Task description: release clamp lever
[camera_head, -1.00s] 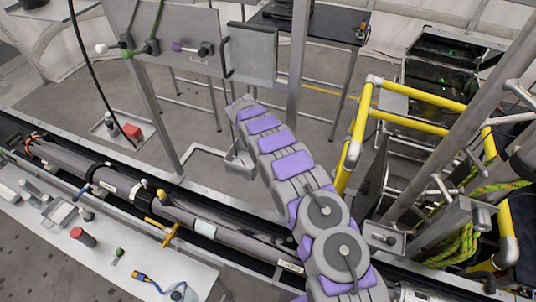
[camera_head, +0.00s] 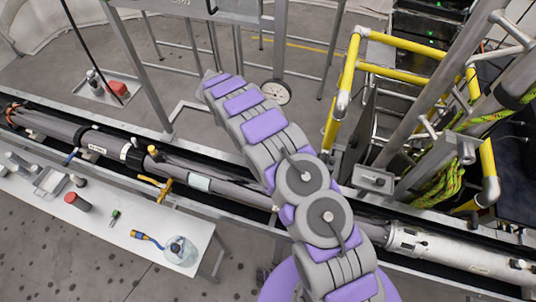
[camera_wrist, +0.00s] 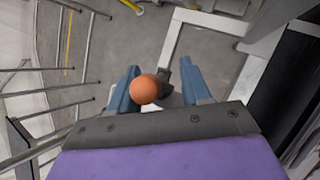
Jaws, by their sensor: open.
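In the wrist view, an orange ball knob (camera_wrist: 145,89) shows between the two blue fingers of my gripper (camera_wrist: 157,88), nearer the left finger. A dark piece (camera_wrist: 166,74) lies just right of the knob and may be part of the same lever. The fingers are apart; I cannot tell whether the left one touches the knob. In the head view my purple and grey arm reaches up and left over the pipe. The fingers and orange knob cannot be made out there.
A long grey pipe (camera_head: 228,188) runs across the head view. Yellow railings (camera_head: 405,43) and a metal frame stand at right. A white bench (camera_head: 120,240) with small tools and a clear bag (camera_head: 181,250) lies at lower left. Metal legs stand beyond the arm.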

